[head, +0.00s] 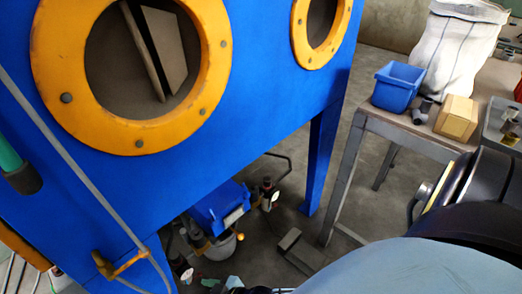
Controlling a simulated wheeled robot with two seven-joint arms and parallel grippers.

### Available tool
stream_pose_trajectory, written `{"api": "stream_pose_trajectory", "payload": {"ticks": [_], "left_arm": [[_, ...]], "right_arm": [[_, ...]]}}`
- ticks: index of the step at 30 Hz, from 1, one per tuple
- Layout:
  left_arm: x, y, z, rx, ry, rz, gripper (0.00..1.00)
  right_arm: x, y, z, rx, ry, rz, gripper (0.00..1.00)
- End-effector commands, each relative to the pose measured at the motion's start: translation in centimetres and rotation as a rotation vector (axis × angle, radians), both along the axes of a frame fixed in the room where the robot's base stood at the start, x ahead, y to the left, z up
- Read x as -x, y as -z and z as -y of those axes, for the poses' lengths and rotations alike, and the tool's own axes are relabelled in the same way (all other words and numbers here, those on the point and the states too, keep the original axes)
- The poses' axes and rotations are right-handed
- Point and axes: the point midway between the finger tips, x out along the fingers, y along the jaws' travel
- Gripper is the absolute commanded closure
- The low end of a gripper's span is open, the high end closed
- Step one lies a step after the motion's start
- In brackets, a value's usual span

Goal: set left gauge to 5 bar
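A small round gauge with a pale face (187,274) sits low at the left, under the blue blasting cabinet (265,125). A second small pale gauge (274,197) sits further right and back, beside a blue box-shaped unit (218,205). Both dials are too small for me to read the needles. A small yellow-orange knob (240,237) shows near the blue unit. Neither of my grippers can be made out. Large light blue and black parts of my own body fill the lower right and hide what is behind them.
The cabinet has two orange-ringed ports (217,85) and a blue leg (322,150). A grey hose crosses its left front to a brass-coloured pipe fitting (125,262). A metal table (390,124) at right holds a blue bin (397,87) and a cardboard box (456,117). A pedal-like object (290,239) lies on the floor.

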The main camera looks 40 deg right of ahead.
Motion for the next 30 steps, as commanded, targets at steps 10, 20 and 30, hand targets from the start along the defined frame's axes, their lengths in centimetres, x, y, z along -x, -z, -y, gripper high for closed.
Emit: {"api": "stream_pose_trajectory", "payload": {"ticks": [10, 20, 30], "left_arm": [[0.0, -3.4, 0.0, 0.000, 0.000, 0.000, 0.64], [0.0, -6.2, 0.0, 0.000, 0.000, 0.000, 0.64], [0.0, -8.5, 0.0, 0.000, 0.000, 0.000, 0.64]], "right_arm": [[2.9, -2.9, 0.9, 0.092, 0.011, -0.201, 0.47], [6.1, -5.9, 4.0, 0.209, 0.054, -0.392, 0.47], [9.7, -9.2, 8.3, 0.324, 0.120, -0.572, 0.47]]}}
